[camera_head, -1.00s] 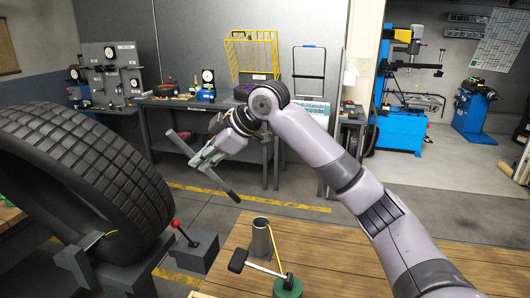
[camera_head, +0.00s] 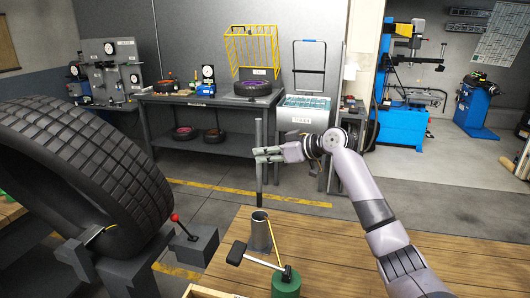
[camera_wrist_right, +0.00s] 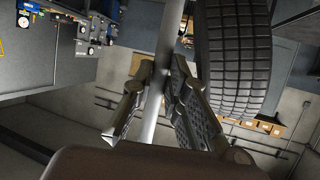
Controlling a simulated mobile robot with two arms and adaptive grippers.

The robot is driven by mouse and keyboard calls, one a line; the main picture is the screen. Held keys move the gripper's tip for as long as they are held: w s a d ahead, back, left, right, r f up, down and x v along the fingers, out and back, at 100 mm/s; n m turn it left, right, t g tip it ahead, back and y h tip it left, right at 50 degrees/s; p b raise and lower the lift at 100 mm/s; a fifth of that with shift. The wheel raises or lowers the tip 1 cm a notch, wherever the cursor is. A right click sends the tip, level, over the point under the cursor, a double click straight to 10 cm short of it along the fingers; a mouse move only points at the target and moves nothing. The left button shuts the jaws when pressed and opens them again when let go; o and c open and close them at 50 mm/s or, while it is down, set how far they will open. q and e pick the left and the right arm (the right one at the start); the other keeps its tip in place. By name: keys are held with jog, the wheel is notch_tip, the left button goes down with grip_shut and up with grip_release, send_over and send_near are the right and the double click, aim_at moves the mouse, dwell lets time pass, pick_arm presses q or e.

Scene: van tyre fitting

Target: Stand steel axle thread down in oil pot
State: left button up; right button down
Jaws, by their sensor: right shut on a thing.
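The steel axle (camera_head: 259,185) is a grey rod held upright in the head view. My right gripper (camera_head: 266,155) is shut on it at about mid-length. In the right wrist view the axle (camera_wrist_right: 165,50) runs between the fingers (camera_wrist_right: 160,100). The oil pot (camera_head: 261,231) is a grey metal cylinder standing on the wooden bench. The axle's lower end shows just above the pot's rim in the picture; I cannot tell the gap in depth. My left gripper is not in view.
A large tyre (camera_head: 80,175) and a red-knobbed lever (camera_head: 176,219) are at left. The bench is clear to the right.

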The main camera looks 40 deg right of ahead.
aim_at(261, 197)
notch_tip(261, 197, down, 15)
jog(key=b, duration=1)
dwell(0.5)
jog(key=shift+f, duration=0.1)
jog(key=c, duration=1.6)
grip_release()
jog(key=shift+o, duration=0.6)
jog(key=shift+f, duration=0.15)
jog(key=v, duration=1.2)
jog(key=shift+a, duration=0.1)
